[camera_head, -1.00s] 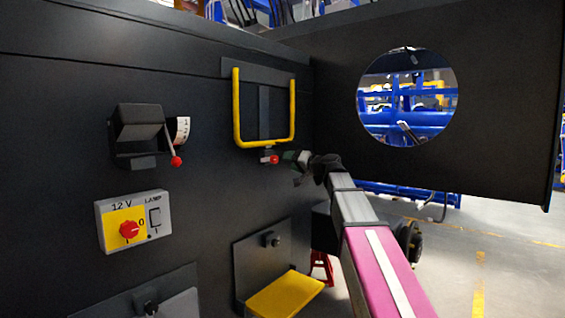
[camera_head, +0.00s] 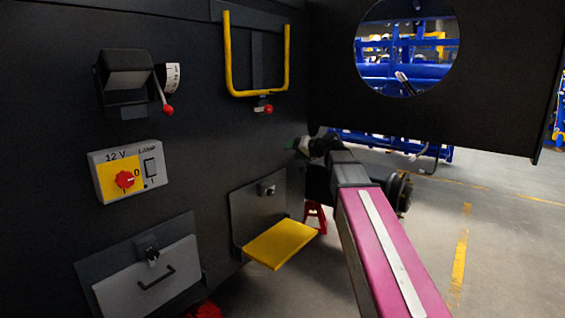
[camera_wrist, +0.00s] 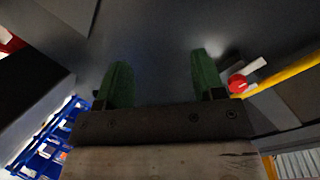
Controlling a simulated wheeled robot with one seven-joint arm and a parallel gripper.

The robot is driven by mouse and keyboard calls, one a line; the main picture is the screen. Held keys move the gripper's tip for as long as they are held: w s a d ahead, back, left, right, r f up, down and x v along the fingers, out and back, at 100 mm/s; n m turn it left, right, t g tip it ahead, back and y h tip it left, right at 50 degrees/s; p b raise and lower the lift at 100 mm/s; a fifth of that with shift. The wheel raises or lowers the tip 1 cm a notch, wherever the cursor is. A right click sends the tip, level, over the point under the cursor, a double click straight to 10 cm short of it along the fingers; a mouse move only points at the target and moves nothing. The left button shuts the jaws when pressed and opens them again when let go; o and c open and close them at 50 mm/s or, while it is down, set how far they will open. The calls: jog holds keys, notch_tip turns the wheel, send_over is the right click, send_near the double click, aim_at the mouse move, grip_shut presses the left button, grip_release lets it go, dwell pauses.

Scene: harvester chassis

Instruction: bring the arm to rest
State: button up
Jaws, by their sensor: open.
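My gripper (camera_wrist: 160,82) shows in the wrist view as two green fingers spread apart, with nothing between them. Its fingers point at a dark panel surface. In the head view my gripper (camera_head: 295,146) is small and partly hidden at the far end of my arm. It is in front of the dark chassis panel (camera_head: 205,140), below and right of the yellow U-shaped bar (camera_head: 229,60). A red knob (camera_head: 268,109) under that bar is close by. The red knob also shows right of the fingers in the wrist view (camera_wrist: 237,84).
On the panel are a lever box (camera_head: 125,78) with a red-tipped lever, a 12 V switch box (camera_head: 128,170), a yellow step (camera_head: 280,241) and a hatch with a handle (camera_head: 150,280). A dark plate with a round hole (camera_head: 470,110) stands right. Open floor (camera_head: 500,230) lies at lower right.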

jog(key=s+d+f+g+h, duration=0.2)
jog(key=s+f, duration=0.1)
jog(key=f, duration=0.6)
jog(key=s+d+f+g+h, duration=0.15)
jog(key=s+f, duration=0.25)
jog(key=f, duration=0.5)
jog(key=s+d+f+g+h, duration=0.1)
jog(key=s+d+f+h, duration=0.15)
jog(key=f, duration=0.65)
jog(key=s+d+f+g+h, duration=0.2)
jog(key=s+d+f, duration=0.2)
jog(key=s+f, duration=0.4)
jog(key=s+d+f+m+g+h, duration=0.1)
jog(key=s+d+f+g+h, duration=0.1)
jog(key=s+f, duration=0.6)
jog(key=shift+s+d+g+h, duration=0.25)
jog(key=shift+d+g+h, duration=0.1)
jog(key=shift+d+h, duration=0.5)
